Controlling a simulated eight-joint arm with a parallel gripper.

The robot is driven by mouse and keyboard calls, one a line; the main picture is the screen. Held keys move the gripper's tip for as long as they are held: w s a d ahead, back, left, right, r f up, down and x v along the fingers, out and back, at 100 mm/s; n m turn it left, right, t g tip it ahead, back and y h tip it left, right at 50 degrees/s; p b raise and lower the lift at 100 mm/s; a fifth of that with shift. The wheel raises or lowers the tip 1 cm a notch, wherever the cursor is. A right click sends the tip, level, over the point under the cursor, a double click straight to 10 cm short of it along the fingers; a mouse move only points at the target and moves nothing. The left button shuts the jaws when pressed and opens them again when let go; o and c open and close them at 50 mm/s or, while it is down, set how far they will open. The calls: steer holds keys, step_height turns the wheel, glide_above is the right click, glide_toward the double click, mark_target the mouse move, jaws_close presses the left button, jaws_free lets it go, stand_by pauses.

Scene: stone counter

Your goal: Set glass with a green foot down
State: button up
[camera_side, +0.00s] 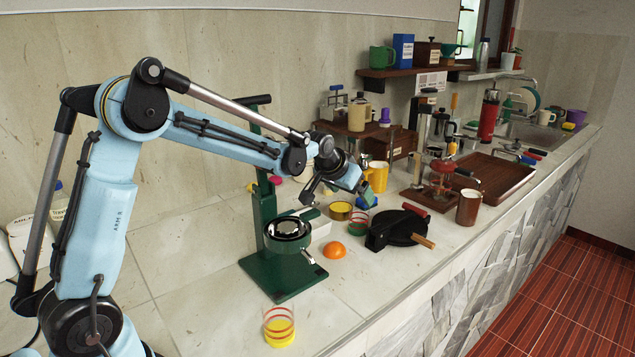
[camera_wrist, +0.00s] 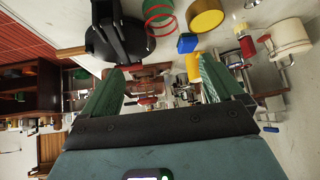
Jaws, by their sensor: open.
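The glass with a green foot (camera_side: 357,224) is clear with red bands and stands on the counter, apart from my gripper. In the wrist view its red and green rings (camera_wrist: 160,17) show at the top edge, outside the jaws. My gripper (camera_side: 340,192) is above the counter, behind and above the glass in the side view. In the wrist view its two green fingers (camera_wrist: 160,85) are wide apart with nothing held between them. A similar glass with a yellow foot (camera_side: 279,327) stands at the front.
A black round iron (camera_side: 398,229) with a wooden handle lies right of the glass. A yellow tin (camera_side: 340,210), an orange (camera_side: 335,250) and a green press (camera_side: 283,250) are close by. A yellow mug (camera_side: 377,177) stands behind. Bare counter lies around the yellow-footed glass.

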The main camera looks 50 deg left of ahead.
step_height(320, 180, up, 2)
steer(key=a+r+m+t+h, duration=0.1)
steer(key=a+m+h, duration=0.1)
glide_toward(359, 207)
steer(key=shift+w+d+f, duration=0.35)
steer(key=shift+w+f, duration=0.5)
steer(key=shift+f, duration=0.1)
steer(key=shift+w+d+f, duration=0.35)
steer(key=shift+w+f, duration=0.5)
steer(key=shift+f, duration=0.05)
steer(key=shift+w+d+f, duration=0.35)
steer(key=shift+w+f, duration=0.45)
steer(key=shift+f, duration=0.15)
steer(key=c, duration=1.2)
